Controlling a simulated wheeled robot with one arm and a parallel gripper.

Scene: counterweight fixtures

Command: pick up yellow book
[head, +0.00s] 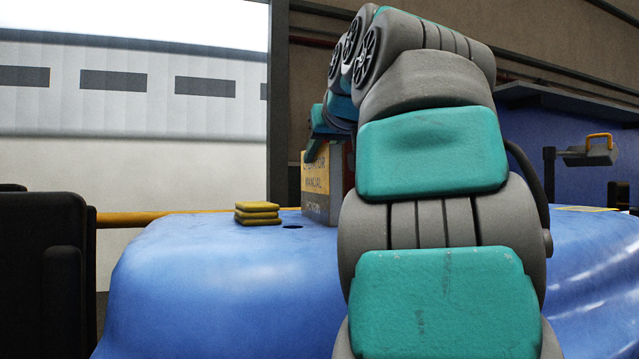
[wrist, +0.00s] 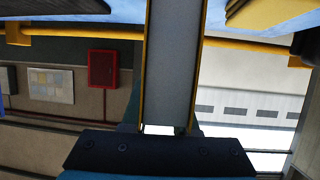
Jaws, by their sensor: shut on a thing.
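The yellow book (head: 316,185) stands upright at the back of the blue surface, with dark lettering and a grey lower part on its cover. My gripper (head: 318,147) reaches down to its top from above, partly hidden behind my arm. In the wrist view the book (wrist: 174,65) runs edge-on up the middle, pale pages between yellow covers. My gripper (wrist: 163,130) is shut on its near end there. The book's right side is hidden by my arm in the head view. I cannot tell whether its bottom touches the surface.
A stack of small yellow pads (head: 257,213) lies just left of the book. A yellow rail (head: 150,218) runs behind the blue surface (head: 215,285). A dark chair-like shape (head: 45,265) is at left. A lamp-like fixture (head: 588,152) stands at right.

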